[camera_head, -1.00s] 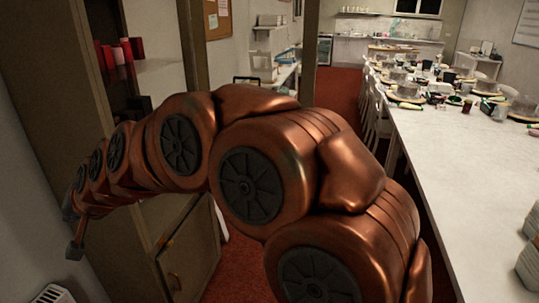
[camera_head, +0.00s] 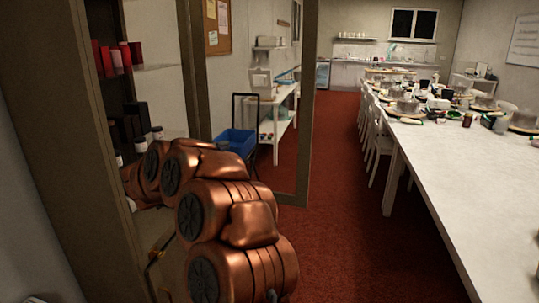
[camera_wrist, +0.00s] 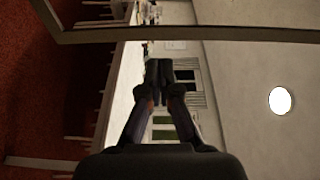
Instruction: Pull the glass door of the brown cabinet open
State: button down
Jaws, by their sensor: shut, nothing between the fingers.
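The brown cabinet (camera_head: 60,120) stands at the left in the head view, with its shelves exposed. Its glass door (camera_head: 305,120) stands swung open at the cabinet's right side, and the room shows through its pane. My copper arm bends toward the cabinet opening, and my gripper is hidden in the head view. In the wrist view my gripper (camera_wrist: 158,75) is shut and empty, its fingertips together. A frame bar (camera_wrist: 200,34), seemingly of the glass door, crosses the top of that view, apart from the fingers in the picture. I cannot tell their distance in depth.
Red items (camera_head: 118,58) and dark boxes and jars (camera_head: 130,125) sit on the shelves. A blue bin (camera_head: 236,143) on a cart shows through the pane. A long white table (camera_head: 460,170) with chairs fills the right. Red carpet (camera_head: 350,240) lies clear between table and cabinet.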

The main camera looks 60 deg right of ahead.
jog(key=s+d+f+m+g, duration=0.2)
jog(key=s+f+m+g, duration=0.1)
jog(key=s+g, duration=0.15)
jog(key=s+d+p, duration=0.2)
jog(key=s+d, duration=0.1)
jog(key=d, duration=1.1)
jog(key=shift+r+p, duration=0.2)
jog(key=shift+p, duration=0.1)
